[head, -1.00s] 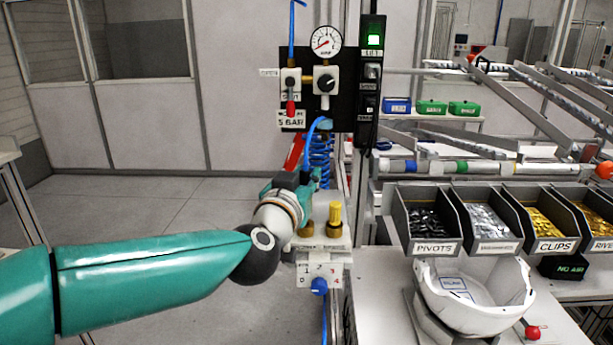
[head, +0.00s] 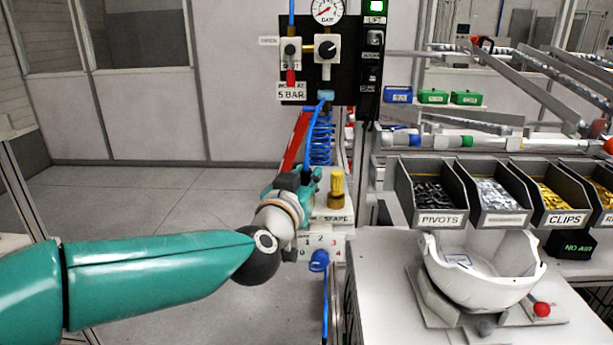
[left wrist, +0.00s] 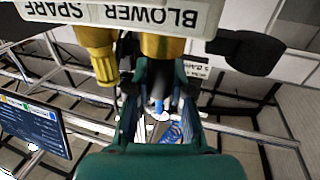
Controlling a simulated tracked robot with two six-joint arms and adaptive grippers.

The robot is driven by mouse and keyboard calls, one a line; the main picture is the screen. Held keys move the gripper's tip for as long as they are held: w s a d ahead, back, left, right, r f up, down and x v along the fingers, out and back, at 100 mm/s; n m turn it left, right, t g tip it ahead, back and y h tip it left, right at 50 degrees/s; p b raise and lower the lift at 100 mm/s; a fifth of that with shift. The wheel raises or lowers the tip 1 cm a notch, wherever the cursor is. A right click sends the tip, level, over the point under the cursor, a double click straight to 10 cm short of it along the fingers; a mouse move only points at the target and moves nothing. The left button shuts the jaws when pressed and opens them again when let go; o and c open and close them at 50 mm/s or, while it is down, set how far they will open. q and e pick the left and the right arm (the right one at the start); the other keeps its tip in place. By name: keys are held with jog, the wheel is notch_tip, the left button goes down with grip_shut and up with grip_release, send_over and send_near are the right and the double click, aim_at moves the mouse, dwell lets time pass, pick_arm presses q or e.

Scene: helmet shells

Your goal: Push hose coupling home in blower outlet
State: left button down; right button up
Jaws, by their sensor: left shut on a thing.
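My left gripper (head: 302,185) is shut on the hose coupling, just left of the yellow-topped spare fitting (head: 337,188). The gripper and its fingers hide most of the coupling. In the left wrist view, the fingers (left wrist: 160,100) close below the brass blower outlet (left wrist: 163,47), beside the yellow spare fitting (left wrist: 97,50). The "BLOWER SPARE" label (left wrist: 120,12) reads upside down there. A blue hose (head: 319,130) rises coiled behind the gripper toward the panel. Whether the coupling is fully seated in the outlet cannot be told. My right gripper is not in view.
Below the outlet block is a blue selector knob (head: 318,260). A black panel (head: 318,75) with gauge and regulator stands behind. At right are parts bins (head: 435,195) and a white helmet shell (head: 485,275) on a bench. The floor at left is clear.

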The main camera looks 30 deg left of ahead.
pick_arm(q)
jog(key=shift+f, duration=0.1)
dwell(0.4)
jog(key=c, duration=1)
grip_release()
jog(key=shift+o, duration=0.2)
jog(key=shift+s, duration=0.15)
